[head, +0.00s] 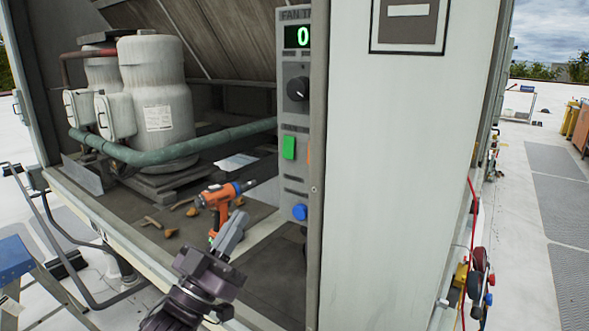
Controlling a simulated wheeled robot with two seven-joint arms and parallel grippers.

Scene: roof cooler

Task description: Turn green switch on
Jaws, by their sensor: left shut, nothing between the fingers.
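The green switch (289,147) is a small upright green rectangle on the narrow grey control panel (293,100), in the middle of the head view. Above it on the panel are a black knob (298,88) and a display (297,37) reading a green 0. Below it is a round blue button (300,212). My left gripper (238,222) is shut and empty, pointing up and right, below and left of the green switch and apart from it. My right gripper is not in view.
An orange drill (222,205) lies behind my left gripper on the cooler's floor, with brown debris around it. A green pipe (180,152) and grey compressors (158,95) stand at left. A large white panel (400,180) fills the right of the control panel.

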